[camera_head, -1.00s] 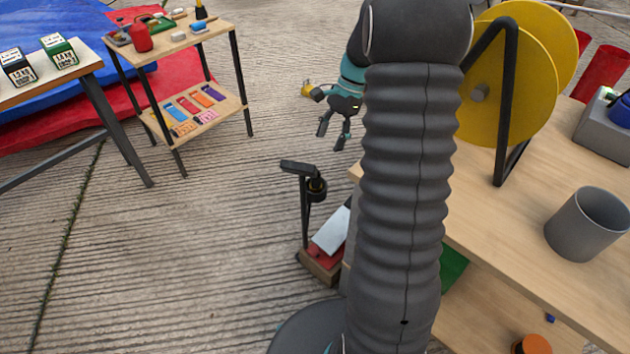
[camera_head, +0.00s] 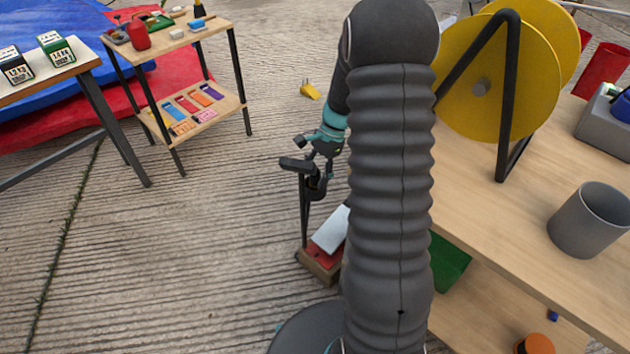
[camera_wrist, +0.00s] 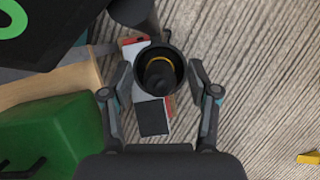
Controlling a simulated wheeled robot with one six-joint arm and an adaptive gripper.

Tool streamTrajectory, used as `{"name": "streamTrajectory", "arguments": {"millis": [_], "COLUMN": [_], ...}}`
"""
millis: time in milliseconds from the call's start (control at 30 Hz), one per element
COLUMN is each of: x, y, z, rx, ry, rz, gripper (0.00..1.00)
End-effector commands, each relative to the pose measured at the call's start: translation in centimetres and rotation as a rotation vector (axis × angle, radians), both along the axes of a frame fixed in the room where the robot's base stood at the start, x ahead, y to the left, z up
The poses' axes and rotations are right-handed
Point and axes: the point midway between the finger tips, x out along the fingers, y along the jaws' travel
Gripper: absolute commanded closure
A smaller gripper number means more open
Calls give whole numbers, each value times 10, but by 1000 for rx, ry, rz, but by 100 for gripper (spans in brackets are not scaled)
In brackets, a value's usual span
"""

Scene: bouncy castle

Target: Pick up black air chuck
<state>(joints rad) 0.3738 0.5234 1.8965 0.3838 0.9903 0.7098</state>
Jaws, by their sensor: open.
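A black air chuck (camera_wrist: 158,75) with a yellow band stands inside a dark round holder (camera_wrist: 176,57) in the wrist view. In the head view the holder (camera_head: 318,188) sits on a thin black stand (camera_head: 304,212), and my gripper hides most of the chuck. My gripper (camera_head: 322,160) is open and points down just above the holder. In the wrist view the fingers of my gripper (camera_wrist: 160,68) are spread to the left and right of the chuck and holder, holding nothing. I cannot tell how far above the chuck the fingertips are.
The stand's red and wooden base (camera_head: 322,258) is on the floor beside a wooden workbench (camera_head: 478,222). The bench carries a yellow reel (camera_head: 470,100) and a grey cup (camera_head: 590,222). A green bin (camera_wrist: 55,130) is at lower left in the wrist view.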

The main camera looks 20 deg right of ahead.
Motion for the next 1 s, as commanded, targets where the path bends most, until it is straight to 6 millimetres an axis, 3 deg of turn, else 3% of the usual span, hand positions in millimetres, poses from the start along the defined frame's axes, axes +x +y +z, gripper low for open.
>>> {"name": "streamTrajectory", "arguments": {"millis": [333, 600, 1000], "x": [-1, -1, -1], "y": [4, 4, 4], "z": [-8, -8, -5], "rx": [0, 0, 0], "ry": [0, 0, 1], "rz": [-1, -1, 0], "gripper": [40, 100, 100]}}
